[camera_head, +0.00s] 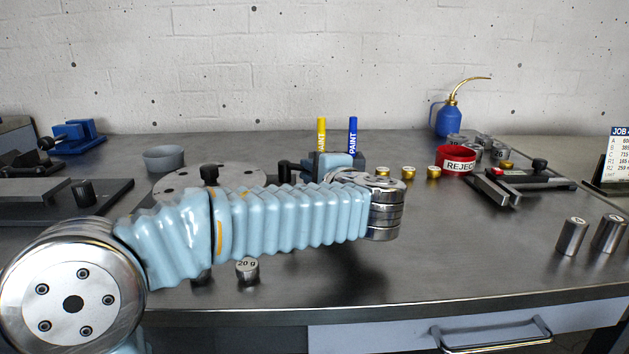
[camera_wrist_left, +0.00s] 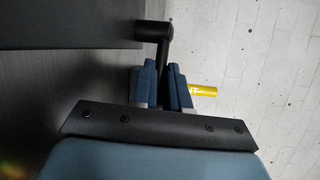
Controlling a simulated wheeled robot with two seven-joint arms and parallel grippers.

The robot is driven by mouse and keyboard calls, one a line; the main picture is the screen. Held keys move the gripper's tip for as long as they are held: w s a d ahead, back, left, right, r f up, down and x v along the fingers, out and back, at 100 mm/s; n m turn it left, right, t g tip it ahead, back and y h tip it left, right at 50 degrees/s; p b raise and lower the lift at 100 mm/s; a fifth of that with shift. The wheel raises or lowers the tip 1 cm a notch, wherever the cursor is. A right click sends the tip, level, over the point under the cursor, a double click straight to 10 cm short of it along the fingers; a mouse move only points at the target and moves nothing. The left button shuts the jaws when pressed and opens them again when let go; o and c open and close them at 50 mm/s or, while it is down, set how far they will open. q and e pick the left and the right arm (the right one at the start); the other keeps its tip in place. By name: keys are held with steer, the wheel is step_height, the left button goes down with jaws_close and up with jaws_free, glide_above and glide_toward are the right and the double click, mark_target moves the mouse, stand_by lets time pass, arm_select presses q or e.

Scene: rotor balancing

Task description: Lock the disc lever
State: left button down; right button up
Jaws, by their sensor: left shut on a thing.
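The disc (camera_head: 240,176) is a flat grey plate with holes, partly hidden behind my left arm. A black lever (camera_head: 284,170) shows at the disc's right side. In the left wrist view the black lever (camera_wrist_left: 152,32) has a round elbow, and its lower end runs in between my fingers. My left gripper (camera_head: 304,169) reaches in from the right of the disc. In the wrist view the left gripper (camera_wrist_left: 161,72) is shut on the lever. Whether the lever is locked cannot be told. My right gripper is out of view.
Yellow (camera_head: 321,132) and blue (camera_head: 353,134) paint markers stand behind the gripper. A red reject bin (camera_head: 455,159), brass pieces (camera_head: 409,173) and a blue oil can (camera_head: 449,121) lie rightward. A 20 g weight (camera_head: 247,272) stands before my arm.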

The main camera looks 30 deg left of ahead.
arm_select(q)
steer(key=shift+s+a+f+m+t+h+b, duration=0.15)
steer(key=shift+s+f+m+t+h+b, duration=0.1)
steer(key=shift+s+m+t+h+b, duration=0.25)
steer(key=shift+r+m+t+h, duration=0.2)
steer(key=shift+m+t+h, duration=0.1)
steer(key=shift+m+t, duration=0.15)
steer(key=c, duration=1.1)
jaws_free()
steer(key=v, duration=1.4)
